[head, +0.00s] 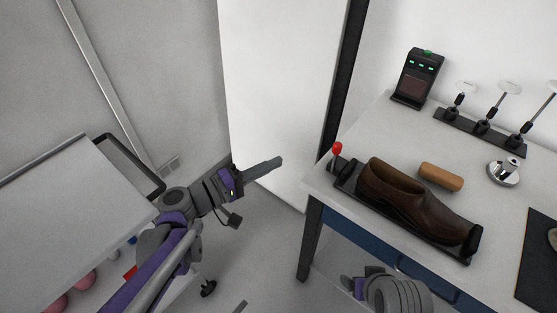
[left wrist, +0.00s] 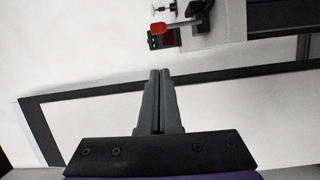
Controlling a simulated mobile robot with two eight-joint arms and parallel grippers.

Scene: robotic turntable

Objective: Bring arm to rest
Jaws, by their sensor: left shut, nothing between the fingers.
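My left arm comes in from the lower left in the head view. Its gripper (head: 264,167) points right, in the gap between the cart and the workbench, apart from both. In the left wrist view the two fingers (left wrist: 158,78) lie together, shut with nothing between them. My right arm shows in part at the bottom of the head view, in front of the workbench; its fingertips cannot be made out.
The workbench (head: 391,124) at right holds a brown shoe (head: 405,197) on a black holder, a red-knobbed lever (head: 337,149), a wooden block (head: 441,177), a black device (head: 417,78) and a metal piece (head: 504,172). A grey-topped cart (head: 75,215) stands at left. Floor between is open.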

